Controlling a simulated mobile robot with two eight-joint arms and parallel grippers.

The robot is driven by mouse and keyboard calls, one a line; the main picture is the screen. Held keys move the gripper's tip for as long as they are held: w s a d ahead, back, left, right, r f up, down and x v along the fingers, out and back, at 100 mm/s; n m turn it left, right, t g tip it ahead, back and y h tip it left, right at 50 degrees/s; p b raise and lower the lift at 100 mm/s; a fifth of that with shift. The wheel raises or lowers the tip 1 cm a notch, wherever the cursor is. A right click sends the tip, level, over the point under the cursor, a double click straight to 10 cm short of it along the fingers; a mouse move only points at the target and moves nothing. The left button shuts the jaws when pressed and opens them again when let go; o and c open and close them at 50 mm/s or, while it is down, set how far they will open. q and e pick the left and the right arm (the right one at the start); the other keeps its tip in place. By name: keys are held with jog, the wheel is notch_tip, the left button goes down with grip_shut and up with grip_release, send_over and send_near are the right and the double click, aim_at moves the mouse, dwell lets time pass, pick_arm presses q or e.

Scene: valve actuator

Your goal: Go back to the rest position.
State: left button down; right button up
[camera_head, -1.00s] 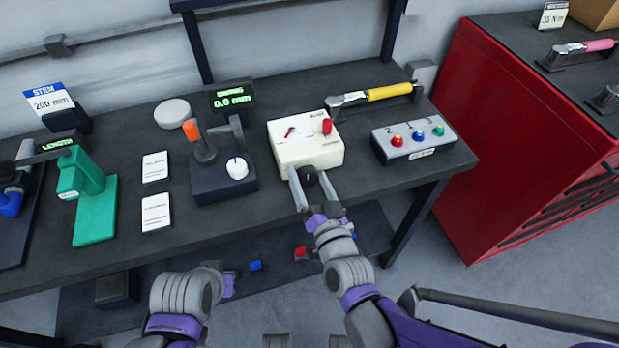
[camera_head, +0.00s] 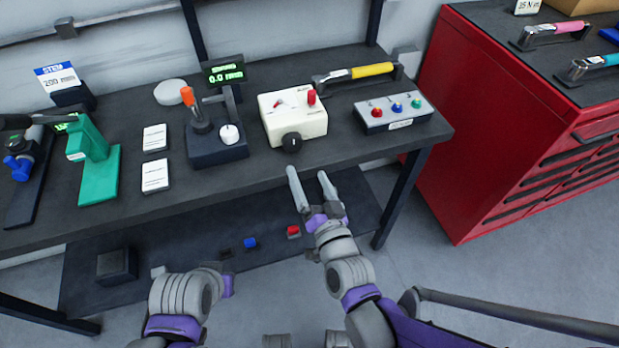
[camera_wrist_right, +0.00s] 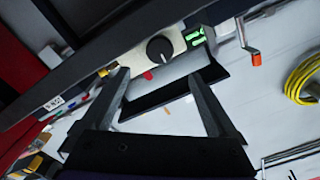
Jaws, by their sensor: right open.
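My right gripper (camera_head: 307,172) is open and empty in front of the bench edge, in the lower middle of the head view. Its two fingers point toward the white box (camera_head: 284,110) with a black knob (camera_head: 292,142) on its front, apart from it. In the right wrist view the open fingers (camera_wrist_right: 159,76) frame the knob (camera_wrist_right: 160,48), with nothing between them. My left arm (camera_head: 185,297) is bent low at the bottom left; only a purple part near its gripper (camera_head: 227,285) shows, and its fingers cannot be made out.
The dark bench (camera_head: 270,165) holds a lever stand (camera_head: 217,145), a green stand (camera_head: 97,165), a button box (camera_head: 394,112) and a yellow-handled tool (camera_head: 365,71). A red cabinet (camera_head: 480,120) stands right. Small red (camera_head: 293,231) and blue (camera_head: 250,243) blocks lie on the lower shelf (camera_head: 345,215).

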jog(key=shift+w, duration=0.2)
dwell(0.3)
jog(key=s+d+n+g+h+p, duration=0.3)
jog(key=s+d+g+h+p, duration=0.2)
jog(key=s+d+g+p, duration=0.5)
jog(key=s+d+g, duration=0.1)
jog(key=s+d, duration=0.5)
jog(key=d, duration=0.1)
jog(key=shift+d+r+g+h, duration=0.15)
jog(key=shift+r+g+h, duration=0.15)
jog(key=shift+r+g, duration=0.1)
